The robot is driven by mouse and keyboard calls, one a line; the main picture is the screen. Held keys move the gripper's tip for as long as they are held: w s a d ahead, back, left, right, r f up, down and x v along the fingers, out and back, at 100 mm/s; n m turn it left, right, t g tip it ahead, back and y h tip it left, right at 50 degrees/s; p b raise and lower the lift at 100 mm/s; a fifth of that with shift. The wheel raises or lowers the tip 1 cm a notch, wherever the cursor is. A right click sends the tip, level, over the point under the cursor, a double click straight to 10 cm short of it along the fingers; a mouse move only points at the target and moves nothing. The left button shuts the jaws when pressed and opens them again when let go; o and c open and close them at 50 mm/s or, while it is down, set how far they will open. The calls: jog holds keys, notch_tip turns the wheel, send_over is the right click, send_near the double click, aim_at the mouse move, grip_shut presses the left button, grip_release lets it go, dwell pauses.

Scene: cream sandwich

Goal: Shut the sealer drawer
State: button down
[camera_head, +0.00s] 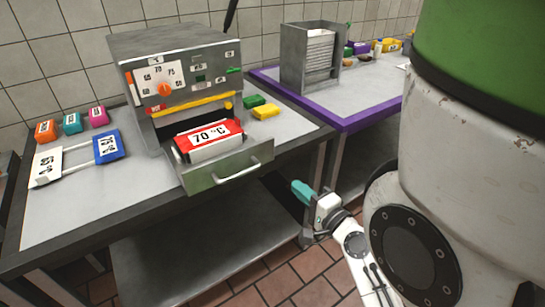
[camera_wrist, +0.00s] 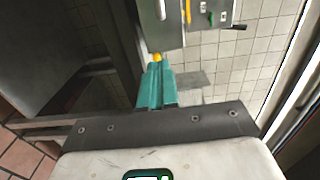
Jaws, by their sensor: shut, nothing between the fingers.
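The grey sealer (camera_head: 180,70) stands on the left worktable, with an orange dial and a yellow bar on its front. Its drawer (camera_head: 215,180) is pulled out, with a curved metal handle (camera_head: 238,171) on the drawer front. A red and white pack marked 70 °C (camera_head: 207,137) lies in the drawer. My gripper (camera_head: 299,190) has teal fingers, shut and empty. It is to the right of the drawer and apart from it, in front of the table edge. In the wrist view my gripper (camera_wrist: 157,68) points towards the sealer (camera_wrist: 207,15) at the top.
Orange, teal and pink blocks (camera_head: 72,123) and white and blue cards (camera_head: 107,146) lie left of the sealer. Green and yellow blocks (camera_head: 265,111) lie right of it. A purple-edged table (camera_head: 345,124) with a metal rack (camera_head: 309,58) stands further right. A lower shelf (camera_head: 190,255) lies below.

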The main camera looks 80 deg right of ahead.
jog(key=p, duration=0.5)
send_near(265, 153)
jog(key=shift+h, duration=0.3)
jog(key=x, duration=0.6)
jog(key=shift+w+d+f, duration=0.25)
jog(key=shift+w+f, duration=0.05)
jog(key=shift+w, duration=0.05)
jog(key=shift+w+d+r, duration=0.1)
jog(key=shift+w+d, duration=0.25)
jog(key=shift+d, duration=0.05)
jog(key=b+x, duration=0.1)
jog(key=x, duration=0.6)
jog(key=b+x, duration=0.1)
jog(key=x, duration=0.7)
jog(key=b+x, duration=0.1)
jog(key=x, duration=0.7)
jog(key=shift+d+f, duration=0.2)
jog(key=shift+f, duration=0.3)
jog(key=shift+w+d+r+b, duration=0.1)
jog(key=shift+w+d+b, duration=0.25)
jog(key=shift+w, duration=0.05)
jog(key=shift+w+r, duration=0.15)
jog(key=shift+r, duration=0.05)
jog(key=shift+r, duration=0.1)
